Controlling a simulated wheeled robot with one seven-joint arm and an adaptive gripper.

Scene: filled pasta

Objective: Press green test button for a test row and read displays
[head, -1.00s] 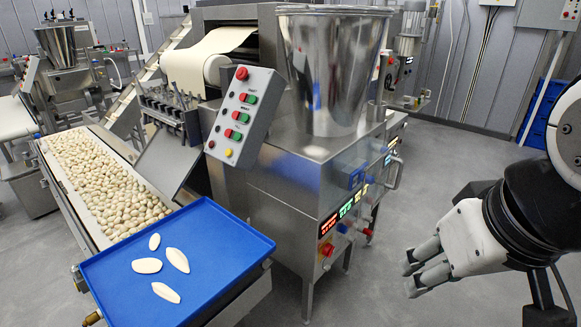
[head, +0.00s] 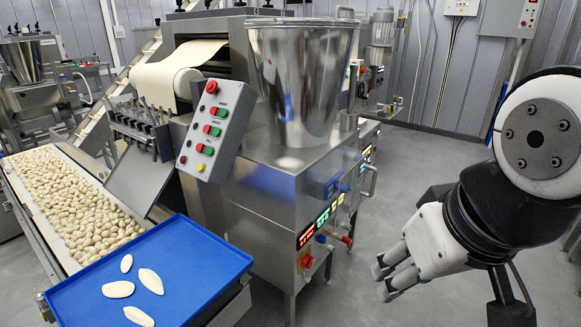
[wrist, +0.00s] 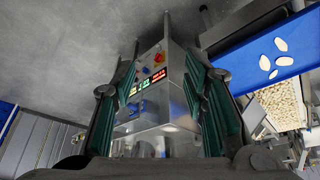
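The machine's front face holds a red display (head: 306,235), a green display (head: 323,217) and dimmer ones farther right; their digits are too small to read. The red and green displays also show in the wrist view (wrist: 154,79) between my fingers. A tilted grey control box (head: 215,130) carries several green and red buttons, a large red knob and a yellow button; its labels are illegible, so I cannot tell which green button is the test one. My gripper (head: 383,279) is open and empty, apart from the machine at its right. In the wrist view its green-padded fingers (wrist: 163,75) stand wide apart.
A red-yellow switch (head: 307,261) and small knobs jut from the machine front. A steel hopper (head: 303,85) stands on top. A blue tray (head: 205,265) with several dough pieces and a pasta-filled conveyor (head: 70,195) lie left. Grey floor is clear between machine and gripper.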

